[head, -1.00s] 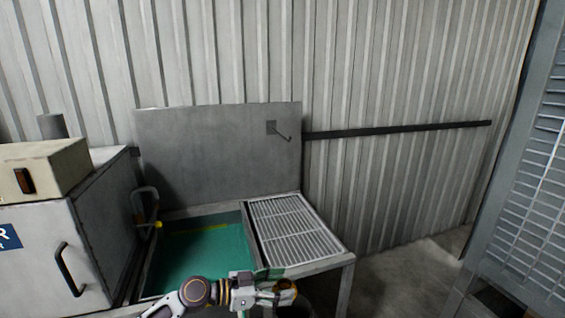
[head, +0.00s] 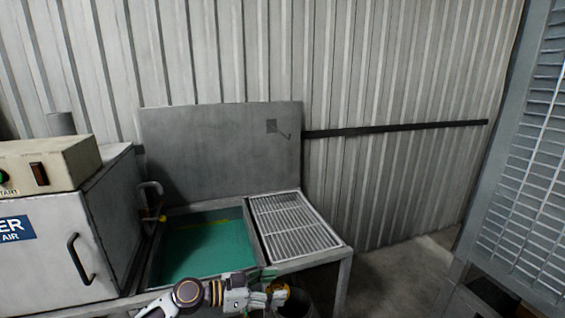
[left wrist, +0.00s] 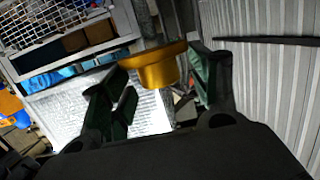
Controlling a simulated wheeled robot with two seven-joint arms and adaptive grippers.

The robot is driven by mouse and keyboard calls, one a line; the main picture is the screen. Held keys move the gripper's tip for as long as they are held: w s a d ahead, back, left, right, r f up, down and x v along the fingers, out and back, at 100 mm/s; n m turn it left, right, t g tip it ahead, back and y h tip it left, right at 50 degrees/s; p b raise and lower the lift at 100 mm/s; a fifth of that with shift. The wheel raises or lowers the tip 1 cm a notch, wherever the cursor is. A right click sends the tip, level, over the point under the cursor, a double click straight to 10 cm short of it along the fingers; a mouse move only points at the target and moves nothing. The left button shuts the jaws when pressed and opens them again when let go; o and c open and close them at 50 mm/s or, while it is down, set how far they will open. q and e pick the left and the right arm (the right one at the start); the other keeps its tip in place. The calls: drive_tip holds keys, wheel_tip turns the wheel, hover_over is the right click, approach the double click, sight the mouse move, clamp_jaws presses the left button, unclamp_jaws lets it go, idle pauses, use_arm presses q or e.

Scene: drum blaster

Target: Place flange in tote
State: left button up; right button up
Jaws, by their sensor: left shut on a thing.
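The flange is a gold-orange round piece with a wide rim (left wrist: 155,68), between the finger pads of my left gripper (left wrist: 165,84) in the left wrist view. My right gripper is not in view. I cannot clearly make out a tote in either view.
A sink with green liquid (head: 205,250) and a grated drainboard (head: 293,224) stand ahead. A grey cabinet (head: 60,240) with a beige control box (head: 60,165) is at left. A wire-mesh rack (head: 530,180) stands at right. Floor (head: 390,275) shows clear between table and rack.

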use_arm(q)
drive_tip(key=w+a+f+n+t, duration=0.1)
drive_tip(key=a+f+t, duration=0.1)
drive_tip(key=a, duration=0.8)
drive_tip(key=shift+w+f+y, duration=0.25)
drive_tip(key=shift+f+y, duration=0.05)
drive_tip(key=shift+f, duration=0.3)
drive_tip(key=shift+d+f+n+t+y, duration=0.1)
drive_tip(key=shift+n+t+y, duration=0.2)
drive_tip(key=shift+n+t, duration=0.35)
